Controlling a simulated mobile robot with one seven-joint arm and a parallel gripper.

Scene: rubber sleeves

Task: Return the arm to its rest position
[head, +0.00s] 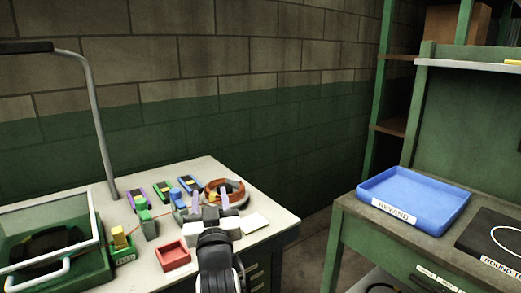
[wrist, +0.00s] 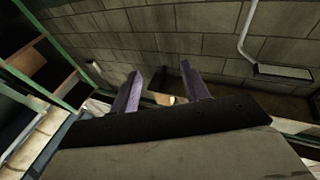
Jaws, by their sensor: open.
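My gripper (head: 210,200) is in the head view, above the right part of the grey workbench (head: 258,238). In the wrist view, my gripper (wrist: 170,92) is open and points toward the block wall, with the bench partly hidden below. A round orange-brown tray (head: 240,198) lies just behind the fingers in the head view. I cannot tell the gap between the fingers and the tray. My forearm covers part of the bench's front.
A red bin (head: 173,256) sits left of my arm, with several small coloured holders behind it. A blue tray (head: 415,199) is on the right-hand green bench. A floor gap separates the benches.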

